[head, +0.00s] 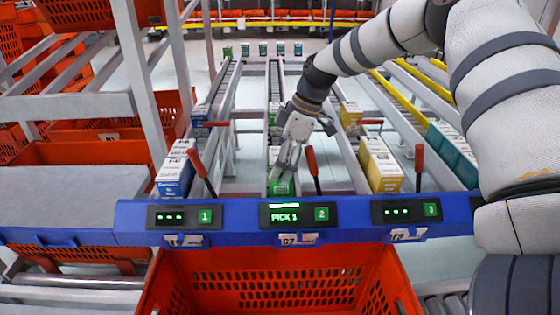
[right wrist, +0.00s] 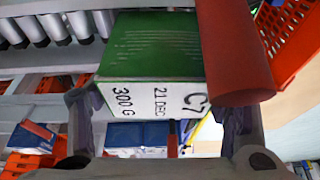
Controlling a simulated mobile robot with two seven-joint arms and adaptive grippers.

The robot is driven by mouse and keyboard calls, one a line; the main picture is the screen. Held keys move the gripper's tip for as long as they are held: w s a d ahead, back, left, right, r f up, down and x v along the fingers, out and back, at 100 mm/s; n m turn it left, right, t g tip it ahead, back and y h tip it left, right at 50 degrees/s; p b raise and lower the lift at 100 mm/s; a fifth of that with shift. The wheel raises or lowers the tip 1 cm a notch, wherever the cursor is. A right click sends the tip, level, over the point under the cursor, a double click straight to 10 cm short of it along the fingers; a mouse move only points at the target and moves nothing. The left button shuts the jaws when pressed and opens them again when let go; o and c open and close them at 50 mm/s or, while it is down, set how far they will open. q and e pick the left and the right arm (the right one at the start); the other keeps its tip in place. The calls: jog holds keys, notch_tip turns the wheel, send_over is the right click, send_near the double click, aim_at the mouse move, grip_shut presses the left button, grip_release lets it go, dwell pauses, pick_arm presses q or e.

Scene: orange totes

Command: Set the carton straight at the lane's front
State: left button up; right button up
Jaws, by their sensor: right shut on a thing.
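The carton is green with a white top. In the head view the green carton (head: 281,187) is at the front end of the middle lane, behind the display marked 2. My right gripper (head: 285,163) reaches down onto it from above and is shut on it. In the right wrist view the carton (right wrist: 150,50) sits between the two fingers, and its white face reads C7, 21 DEC and 300 G. The gripper hides part of the carton in the head view, so I cannot tell exactly how straight it stands. My left gripper is not in view.
A red lever (head: 312,168) stands just right of the carton; it looms close in the right wrist view (right wrist: 235,50). A blue rail (head: 340,214) and an orange tote (head: 270,262) are in front.

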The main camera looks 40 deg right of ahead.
jog(key=shift+r, duration=0.1)
jog(key=o, duration=1.4)
jog(key=shift+o, duration=0.2)
jog(key=v, duration=1.2)
